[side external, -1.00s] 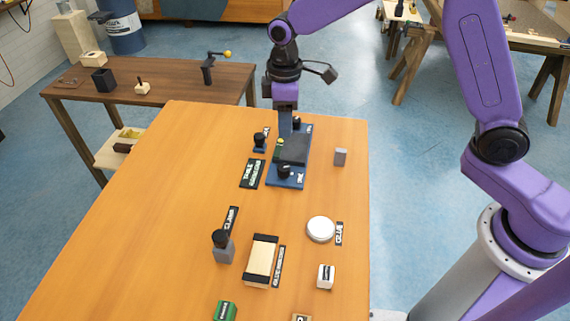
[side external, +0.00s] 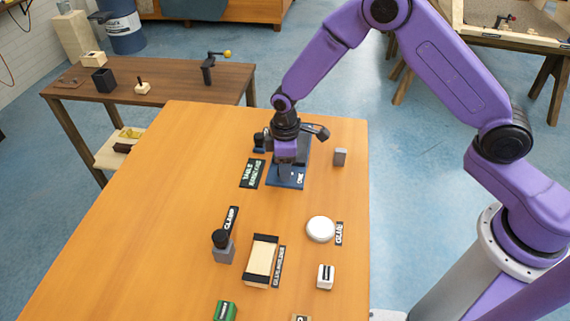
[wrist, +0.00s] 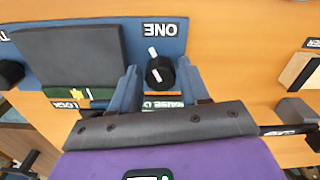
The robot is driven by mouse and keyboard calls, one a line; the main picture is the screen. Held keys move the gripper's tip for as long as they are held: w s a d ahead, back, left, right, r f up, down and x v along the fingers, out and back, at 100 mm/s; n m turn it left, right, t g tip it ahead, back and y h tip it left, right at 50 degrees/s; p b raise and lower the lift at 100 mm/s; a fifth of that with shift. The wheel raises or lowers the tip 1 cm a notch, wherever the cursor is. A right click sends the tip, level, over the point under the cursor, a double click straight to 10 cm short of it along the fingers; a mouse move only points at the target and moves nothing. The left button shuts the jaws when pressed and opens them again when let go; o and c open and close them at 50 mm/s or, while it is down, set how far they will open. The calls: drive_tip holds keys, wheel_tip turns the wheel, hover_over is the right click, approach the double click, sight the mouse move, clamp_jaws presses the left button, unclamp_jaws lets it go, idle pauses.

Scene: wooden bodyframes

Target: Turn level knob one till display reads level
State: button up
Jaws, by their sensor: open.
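The level knob one (wrist: 160,74) is a black round knob with a white pointer mark, on a blue base plate (wrist: 150,32) beside the label ONE. My gripper (wrist: 158,68) is open, with one finger on each side of the knob. I cannot tell whether the fingers touch it. In the side view my gripper (side external: 286,171) is low over the front end of the blue base (side external: 289,184) and hides the knob. A dark green strip with a yellow mark (wrist: 84,94) lies along the dark slab (wrist: 68,57); I cannot read it as a display.
A second black knob (wrist: 10,73) is at the wrist view's left edge. A black clamp-like part (side external: 259,141) and a green sign (side external: 252,173) stand left of the base. The table's left side is clear.

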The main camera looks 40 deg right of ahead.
drive_tip(key=c, duration=0.8)
drive_tip(key=shift+m, duration=1.7)
drive_tip(key=o, duration=0.8)
wheel_tip(320, 180, up, 18)
drive_tip(key=shift+f, duration=0.25)
